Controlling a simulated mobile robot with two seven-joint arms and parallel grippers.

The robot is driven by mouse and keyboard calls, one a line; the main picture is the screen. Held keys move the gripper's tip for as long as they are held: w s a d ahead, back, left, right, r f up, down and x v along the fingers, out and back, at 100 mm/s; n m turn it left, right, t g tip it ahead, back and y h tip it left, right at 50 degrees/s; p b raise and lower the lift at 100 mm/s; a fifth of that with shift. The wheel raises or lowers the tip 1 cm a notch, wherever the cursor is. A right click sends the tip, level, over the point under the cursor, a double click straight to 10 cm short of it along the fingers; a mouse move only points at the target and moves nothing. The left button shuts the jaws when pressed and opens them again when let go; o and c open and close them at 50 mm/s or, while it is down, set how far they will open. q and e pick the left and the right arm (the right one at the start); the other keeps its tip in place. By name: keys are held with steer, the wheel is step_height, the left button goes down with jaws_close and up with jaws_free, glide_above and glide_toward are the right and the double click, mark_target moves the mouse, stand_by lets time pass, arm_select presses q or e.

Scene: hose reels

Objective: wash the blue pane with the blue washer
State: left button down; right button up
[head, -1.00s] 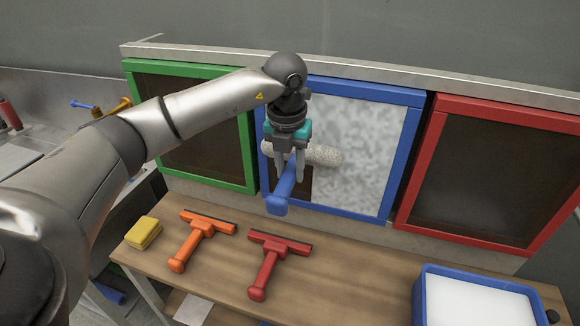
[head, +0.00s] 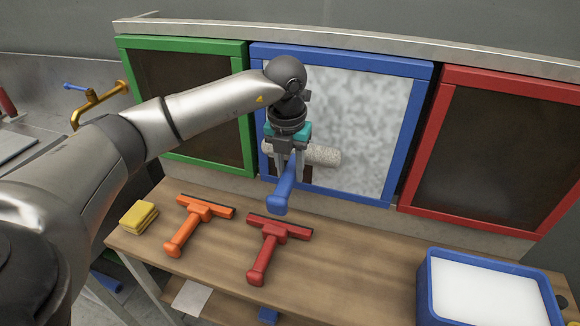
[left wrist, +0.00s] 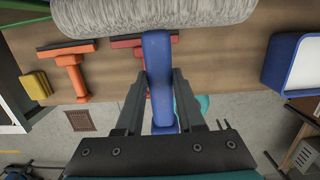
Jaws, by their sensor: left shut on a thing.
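The blue-framed pane (head: 365,120) stands upright on the wall in the middle. Most of its glass is mottled whitish, with a dark brown patch at its lower left. My left gripper (head: 286,175) is in front of that lower left part, shut on the blue handle of the blue washer (head: 281,196). The washer's pale fluffy roller (head: 322,155) lies sideways across the lower pane; whether it touches the glass cannot be told. In the left wrist view the roller (left wrist: 150,15) crosses the top and the handle (left wrist: 158,65) runs between the fingers. My right gripper is not in view.
A green-framed pane (head: 243,100) and a red-framed pane (head: 420,160), both dark, flank the blue one. Below, the wooden table (head: 350,260) holds a yellow sponge (head: 138,217), an orange squeegee (head: 188,225), a red squeegee (head: 266,250) and a blue tub (head: 425,290) with white contents.

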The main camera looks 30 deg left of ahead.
arm_select(q)
step_height(320, 180, down, 10)
steer(key=b, duration=0.6)
steer(key=shift+w+b, duration=0.15)
steer(key=shift+b, duration=0.25)
stand_by(0.4)
steer(key=s+d+p, duration=0.1)
steer(key=s+p, duration=0.1)
steer(key=s, duration=0.4)
steer(key=shift+s+d, duration=0.3)
steer(key=shift+s, duration=0.1)
stand_by(0.9)
